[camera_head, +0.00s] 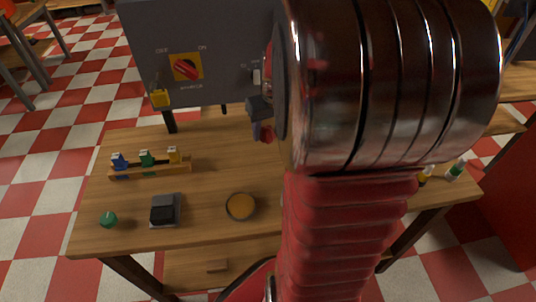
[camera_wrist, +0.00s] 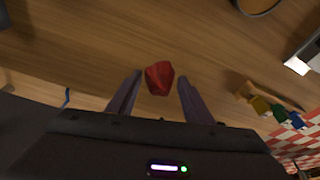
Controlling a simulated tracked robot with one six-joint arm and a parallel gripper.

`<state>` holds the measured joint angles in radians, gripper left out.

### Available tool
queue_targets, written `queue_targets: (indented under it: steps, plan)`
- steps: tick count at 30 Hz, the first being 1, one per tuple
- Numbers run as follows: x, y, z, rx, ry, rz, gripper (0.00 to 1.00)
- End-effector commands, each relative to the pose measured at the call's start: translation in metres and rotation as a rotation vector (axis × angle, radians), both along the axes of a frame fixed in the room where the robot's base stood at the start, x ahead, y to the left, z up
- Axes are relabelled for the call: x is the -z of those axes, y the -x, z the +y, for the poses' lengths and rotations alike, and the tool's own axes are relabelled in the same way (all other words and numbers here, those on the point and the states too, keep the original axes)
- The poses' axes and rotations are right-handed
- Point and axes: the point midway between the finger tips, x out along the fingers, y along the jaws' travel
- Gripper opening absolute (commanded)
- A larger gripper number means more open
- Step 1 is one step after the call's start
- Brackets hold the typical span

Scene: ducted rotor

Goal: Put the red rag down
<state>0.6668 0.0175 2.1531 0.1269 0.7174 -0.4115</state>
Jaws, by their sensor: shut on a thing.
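The red rag (camera_wrist: 159,78) is a small crumpled bundle between the tips of my two dark fingers in the wrist view. My gripper (camera_wrist: 158,88) is shut on it. In the head view my gripper (camera_head: 262,122) points down over the back part of the wooden table (camera_head: 215,150), below the grey panel. The rag (camera_head: 267,133) shows there as a small dark red patch at the fingertips, partly hidden by my arm. I cannot tell how far the rag is from the tabletop.
A wooden rack (camera_head: 150,170) with blue, green and yellow pieces stands at left. A round dish (camera_head: 241,207), a black block on a grey plate (camera_head: 165,211) and a green piece (camera_head: 108,219) lie nearer. A grey switch panel (camera_head: 220,45) rises behind. Bottles (camera_head: 456,170) stand at right.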

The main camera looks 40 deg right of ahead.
Motion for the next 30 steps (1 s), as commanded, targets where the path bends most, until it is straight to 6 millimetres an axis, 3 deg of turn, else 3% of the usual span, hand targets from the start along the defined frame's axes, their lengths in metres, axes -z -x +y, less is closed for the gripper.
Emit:
queue_targets:
  steps: [9,22,30]
  plan:
    - [0.048,0.001,0.0,0.002,-0.002,0.002,0.22]
    - [0.055,0.001,-0.001,0.003,-0.001,0.002,0.22]
    - [0.086,0.001,-0.001,0.005,-0.002,0.002,0.22]
